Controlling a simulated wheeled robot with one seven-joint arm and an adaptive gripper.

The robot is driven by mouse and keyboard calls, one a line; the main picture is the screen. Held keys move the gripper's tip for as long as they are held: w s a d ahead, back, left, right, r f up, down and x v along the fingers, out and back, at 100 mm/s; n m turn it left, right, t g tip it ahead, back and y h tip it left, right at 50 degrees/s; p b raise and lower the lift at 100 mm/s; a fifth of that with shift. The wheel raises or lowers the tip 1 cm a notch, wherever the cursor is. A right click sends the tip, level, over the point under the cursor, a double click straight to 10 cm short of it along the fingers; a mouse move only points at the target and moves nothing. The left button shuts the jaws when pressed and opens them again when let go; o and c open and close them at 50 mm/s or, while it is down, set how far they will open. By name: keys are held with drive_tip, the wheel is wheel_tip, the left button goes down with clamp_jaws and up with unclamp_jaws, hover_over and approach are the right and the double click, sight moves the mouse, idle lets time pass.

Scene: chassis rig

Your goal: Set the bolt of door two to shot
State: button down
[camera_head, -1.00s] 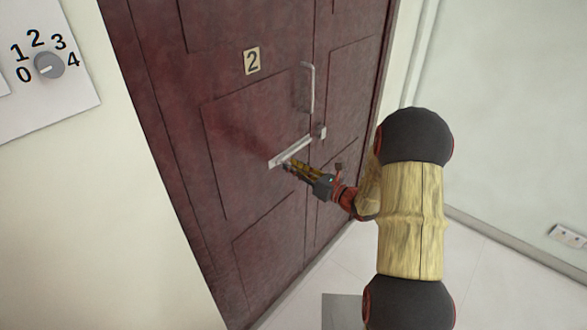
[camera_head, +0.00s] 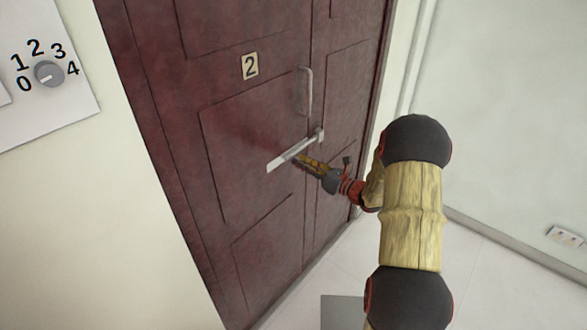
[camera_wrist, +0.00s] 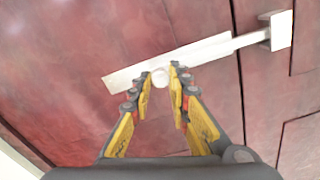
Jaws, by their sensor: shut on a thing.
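Door two (camera_head: 240,130) is a dark red panelled door with a "2" plate (camera_head: 250,66). Its bolt (camera_head: 281,160) is a pale metal bar on a plate, running up to the right to a keeper (camera_head: 319,136) across the door's seam. In the wrist view the bolt plate (camera_wrist: 130,83) and the keeper (camera_wrist: 281,29) show, with the bar reaching the keeper. My gripper (camera_head: 299,159) is at the bolt. In the wrist view my gripper (camera_wrist: 160,77) is shut on the round bolt knob (camera_wrist: 160,78), with a yellow-and-black finger on each side.
A vertical pull handle (camera_head: 306,91) is on the door above the bolt. A dial (camera_head: 48,73) marked 0 to 4 is on the wall at left. A socket plate (camera_head: 566,237) is low on the right wall. Pale floor lies right of the door.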

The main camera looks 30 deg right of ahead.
sight(296, 152)
drive_tip(key=shift+w+d+r, duration=0.1)
drive_tip(key=shift+w+d, duration=0.2)
drive_tip(key=shift+d, duration=0.5)
drive_tip(key=shift+w+d, duration=0.25)
drive_tip(key=shift+d, duration=0.5)
drive_tip(key=c, duration=1.7)
unclamp_jaws()
drive_tip(key=shift+d, duration=0.1)
drive_tip(key=shift+o, duration=0.2)
drive_tip(key=v, duration=1.2)
